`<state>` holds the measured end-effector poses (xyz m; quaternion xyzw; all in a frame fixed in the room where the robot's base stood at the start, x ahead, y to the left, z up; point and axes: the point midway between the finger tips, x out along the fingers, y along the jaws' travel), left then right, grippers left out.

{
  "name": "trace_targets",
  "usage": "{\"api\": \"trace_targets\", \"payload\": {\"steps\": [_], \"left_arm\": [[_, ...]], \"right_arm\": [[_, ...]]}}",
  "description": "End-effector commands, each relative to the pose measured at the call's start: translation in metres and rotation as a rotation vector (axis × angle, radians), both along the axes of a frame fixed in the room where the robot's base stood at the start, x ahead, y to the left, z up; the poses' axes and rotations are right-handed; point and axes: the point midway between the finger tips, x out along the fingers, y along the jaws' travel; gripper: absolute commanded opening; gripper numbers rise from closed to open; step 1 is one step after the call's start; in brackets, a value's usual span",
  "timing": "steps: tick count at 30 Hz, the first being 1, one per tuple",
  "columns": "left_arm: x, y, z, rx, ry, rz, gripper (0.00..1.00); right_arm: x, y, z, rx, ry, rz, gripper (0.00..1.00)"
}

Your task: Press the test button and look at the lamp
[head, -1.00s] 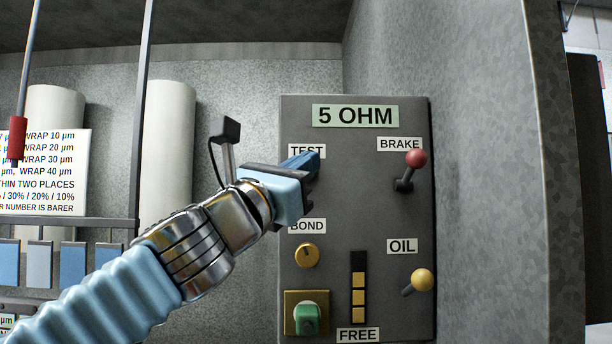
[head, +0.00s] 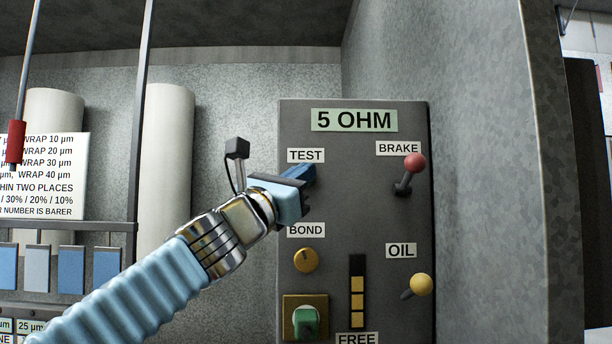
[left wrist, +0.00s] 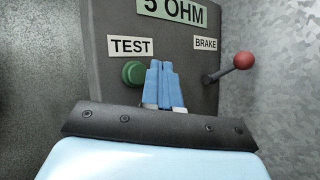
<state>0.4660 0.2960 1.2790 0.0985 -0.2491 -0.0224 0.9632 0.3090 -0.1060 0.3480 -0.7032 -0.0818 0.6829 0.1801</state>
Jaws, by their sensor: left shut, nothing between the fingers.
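The dark control panel (head: 390,225) stands upright with a "5 OHM" sign (head: 354,119) on top. The "TEST" label (head: 306,155) sits at its upper left. In the left wrist view the green test button (left wrist: 133,73) shows below that label, partly covered by my blue fingers. In the head view my gripper hides the button. My left gripper (head: 302,172) is shut and empty, its tips in front of the panel just right of the button in the wrist view; I cannot tell whether they touch anything. I see no lit lamp. My right gripper is not in view.
The red-knobbed brake lever (head: 415,162) is right of my gripper. Below are the yellow-knobbed oil lever (head: 421,285), the bond knob (head: 306,260), a green switch (head: 306,321) and a yellow bar gauge (head: 357,290). A grey wall (head: 485,200) closes the right side.

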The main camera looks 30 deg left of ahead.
Motion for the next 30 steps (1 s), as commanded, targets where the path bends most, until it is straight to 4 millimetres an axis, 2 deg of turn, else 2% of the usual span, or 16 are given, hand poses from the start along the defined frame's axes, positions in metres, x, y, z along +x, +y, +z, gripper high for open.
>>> {"api": "trace_targets", "payload": {"steps": [8, 30], "left_arm": [[0.0132, 0.0081, 0.0004, 0.001, -0.001, -0.001, 0.0], [0.0138, 0.0083, 0.0001, 0.001, -0.001, -0.001, 0.0]], "right_arm": [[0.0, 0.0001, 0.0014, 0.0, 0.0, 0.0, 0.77], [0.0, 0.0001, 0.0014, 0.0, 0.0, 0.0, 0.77]]}}
